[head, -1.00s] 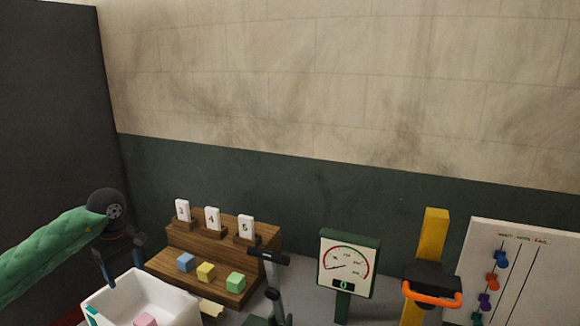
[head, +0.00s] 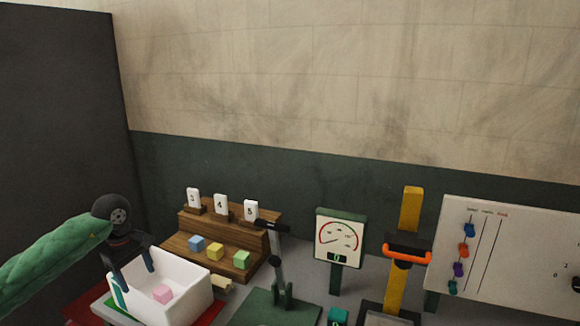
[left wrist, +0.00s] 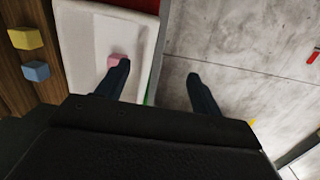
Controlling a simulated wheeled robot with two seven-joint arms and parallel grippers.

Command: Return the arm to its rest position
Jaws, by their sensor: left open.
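My left arm in its green quilted sleeve comes in from the left in the head view. My left gripper (head: 134,275) is open and empty, with its fingers pointing down at the left edge of the white bin (head: 190,312). A pink foam cube (head: 163,294) lies inside the bin. In the left wrist view the two fingers (left wrist: 158,85) are spread, one over the bin and one over the grey floor, and the pink cube (left wrist: 116,60) shows beside a fingertip. My right gripper is not in view.
A wooden stepped rack (head: 187,227) holds blue, yellow and green cubes and numbered cards. A dial gauge (head: 339,238), a dark lever press (head: 280,295), a yellow post press with an orange handle (head: 408,253) and a white board (head: 510,250) stand to the right.

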